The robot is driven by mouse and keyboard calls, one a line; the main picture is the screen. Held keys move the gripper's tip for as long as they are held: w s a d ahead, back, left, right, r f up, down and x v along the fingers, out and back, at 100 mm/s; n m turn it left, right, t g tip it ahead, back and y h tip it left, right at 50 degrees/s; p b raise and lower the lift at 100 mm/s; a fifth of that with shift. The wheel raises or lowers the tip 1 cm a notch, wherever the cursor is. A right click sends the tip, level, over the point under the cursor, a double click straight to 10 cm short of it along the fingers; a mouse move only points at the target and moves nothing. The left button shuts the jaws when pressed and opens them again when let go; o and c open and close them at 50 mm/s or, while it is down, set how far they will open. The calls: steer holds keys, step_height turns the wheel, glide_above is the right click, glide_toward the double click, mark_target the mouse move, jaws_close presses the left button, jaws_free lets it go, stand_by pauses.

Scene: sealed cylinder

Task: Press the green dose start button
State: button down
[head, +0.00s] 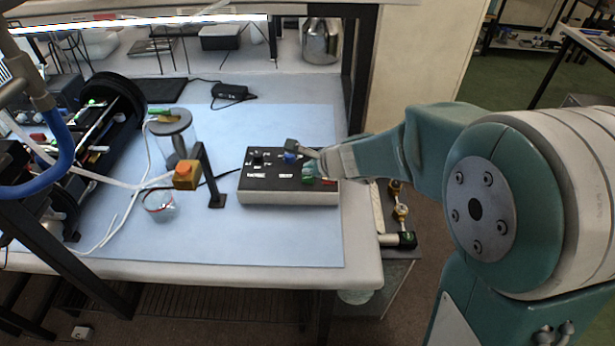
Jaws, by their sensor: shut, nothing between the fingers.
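A black-topped control box (262,196) with a pale front sits on the blue mat near the right end of the bench. On its right part I see a green button (309,171), with a small red part (328,181) beside it. A blue knob (290,157) and a black knob (257,157) are farther left on the box. My gripper (298,149) reaches in from the right over the back right part of the box. It is shut and empty, close above the panel and just behind the green button. I cannot tell whether it touches anything.
A clear cylinder (174,140) with a grey lid stands left of the box. An orange button on a yellow housing (186,174) sits by a black post (208,180). Tubing and black apparatus fill the left. The blue mat (270,235) is clear in front of the box.

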mark_target(310, 178)
steer(key=shift+f, duration=0.15)
steer(key=shift+f, duration=0.2)
steer(key=shift+f, duration=0.4)
stand_by(0.7)
steer(key=shift+r, duration=0.8)
steer(key=shift+r, duration=2.55)
